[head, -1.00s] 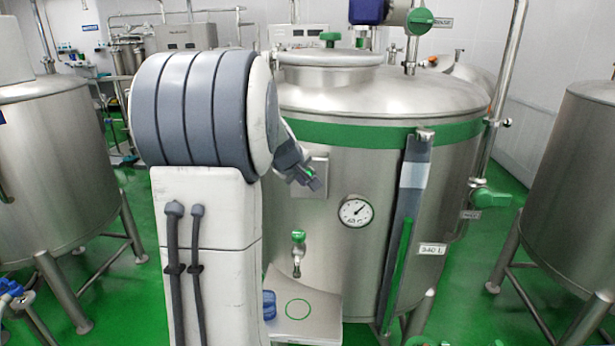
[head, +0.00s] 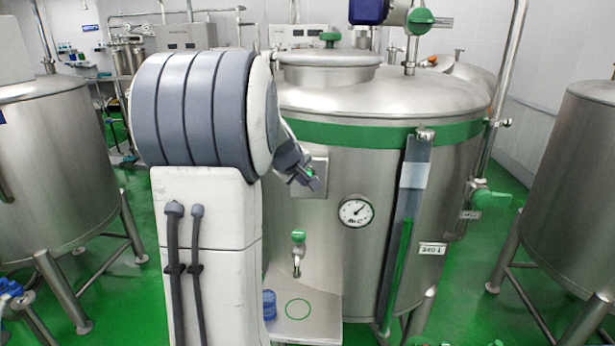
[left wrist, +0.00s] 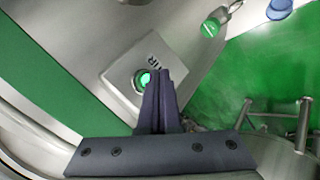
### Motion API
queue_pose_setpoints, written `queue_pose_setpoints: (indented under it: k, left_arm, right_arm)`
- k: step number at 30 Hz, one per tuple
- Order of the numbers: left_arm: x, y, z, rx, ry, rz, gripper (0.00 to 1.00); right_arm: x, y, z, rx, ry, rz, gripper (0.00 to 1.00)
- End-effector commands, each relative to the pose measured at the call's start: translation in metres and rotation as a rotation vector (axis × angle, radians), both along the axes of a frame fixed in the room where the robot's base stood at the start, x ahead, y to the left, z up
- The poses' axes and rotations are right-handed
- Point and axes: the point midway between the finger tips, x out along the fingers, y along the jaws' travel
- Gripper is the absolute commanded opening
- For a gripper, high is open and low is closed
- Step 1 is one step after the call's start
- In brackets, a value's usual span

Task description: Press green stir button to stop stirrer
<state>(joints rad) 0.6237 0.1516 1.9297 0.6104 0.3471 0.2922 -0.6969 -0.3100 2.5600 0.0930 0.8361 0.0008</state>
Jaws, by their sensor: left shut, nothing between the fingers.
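The green stir button (left wrist: 145,79) glows in the left wrist view, set in a grey metal plate (left wrist: 125,70) with partly hidden lettering on the tank (head: 385,180). In the head view the plate (head: 321,165) is partly covered by my left gripper (head: 314,182). My left gripper is shut and empty. Its fingertips (left wrist: 158,75) are right by the button and overlap its right edge in the wrist view. I cannot tell whether they touch it. My right gripper is not in view.
A round gauge (head: 356,211) and a green-handled tap (head: 298,250) are on the tank front. A sight tube (head: 405,230) runs down the tank. Other tanks stand left (head: 60,180) and right (head: 575,170).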

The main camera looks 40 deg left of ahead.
Motion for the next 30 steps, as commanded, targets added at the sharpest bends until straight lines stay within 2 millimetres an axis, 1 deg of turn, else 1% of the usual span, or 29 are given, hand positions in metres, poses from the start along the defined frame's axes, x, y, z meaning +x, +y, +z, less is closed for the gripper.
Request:
queue_pose_setpoints:
  k: [10, 19, 30]
  left_arm:
    - [0.0004, 0.0002, 0.0000, 0.000, 0.000, 0.000, 0.00]
    - [0.0076, 0.0043, 0.0003, 0.001, 0.000, -0.001, 0.00]
    - [0.0081, 0.0047, 0.0002, 0.000, 0.000, 0.000, 0.00]
  right_arm:
    - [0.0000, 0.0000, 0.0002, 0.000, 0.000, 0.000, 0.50]
    - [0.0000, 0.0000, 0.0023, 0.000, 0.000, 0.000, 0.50]
    - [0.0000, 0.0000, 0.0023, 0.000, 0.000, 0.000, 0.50]
